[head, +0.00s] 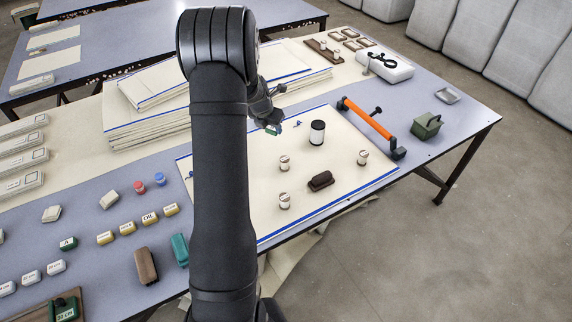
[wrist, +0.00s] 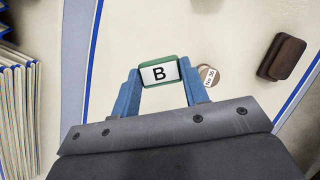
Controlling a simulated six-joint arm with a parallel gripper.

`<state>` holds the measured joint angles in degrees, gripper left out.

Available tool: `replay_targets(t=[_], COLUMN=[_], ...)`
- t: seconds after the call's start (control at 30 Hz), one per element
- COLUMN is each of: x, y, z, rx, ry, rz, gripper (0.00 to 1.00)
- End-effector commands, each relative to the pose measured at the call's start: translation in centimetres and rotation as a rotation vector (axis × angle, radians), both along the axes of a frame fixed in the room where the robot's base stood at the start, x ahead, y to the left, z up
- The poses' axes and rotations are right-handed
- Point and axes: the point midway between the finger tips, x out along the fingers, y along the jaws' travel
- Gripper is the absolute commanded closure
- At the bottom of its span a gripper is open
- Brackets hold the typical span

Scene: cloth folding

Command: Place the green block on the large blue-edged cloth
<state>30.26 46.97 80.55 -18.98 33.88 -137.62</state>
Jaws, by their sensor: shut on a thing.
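The green block, with a white face lettered B (wrist: 158,73), is between the blue fingers of my gripper (wrist: 158,88) in the wrist view. My gripper is shut on it. In the head view my gripper (head: 270,124) holds the green block (head: 273,130) over the far left part of the large blue-edged cloth (head: 335,155). I cannot tell its exact height over the cloth. The cloth lies flat on the table, and it fills much of the wrist view (wrist: 115,45). My arm hides part of its left side in the head view.
On the cloth stand a black-and-white cylinder (head: 317,133), several small white weights (head: 284,201) and a dark brown block (head: 320,181). An orange-handled tool (head: 367,119) lies along its right side. Stacked cloths (head: 150,120) rise behind left. Another green block lettered A (head: 68,243) lies at left.

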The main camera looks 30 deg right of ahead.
Motion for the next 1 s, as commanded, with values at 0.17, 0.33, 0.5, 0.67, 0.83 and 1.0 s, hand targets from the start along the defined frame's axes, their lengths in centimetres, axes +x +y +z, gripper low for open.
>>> replay_targets(t=[0.17, 0.33, 0.5, 0.67, 0.83, 1.0], x=[-5.4, -8.3, -8.0, -4.8, -1.4, 1.0], y=[-5.6, -8.0, -8.1, -6.6, -5.0, -4.0], z=[0.1, 0.1, -0.7, -2.8, -5.1, -6.6], rx=[-0.001, -0.001, -0.001, -0.001, -0.001, -0.001], ry=[0.0, -0.001, 0.0, 0.001, 0.001, 0.0], rz=[-0.099, -0.145, -0.155, -0.151, -0.153, -0.154], gripper=[0.81, 0.81, 0.81, 0.81, 0.81, 0.81])
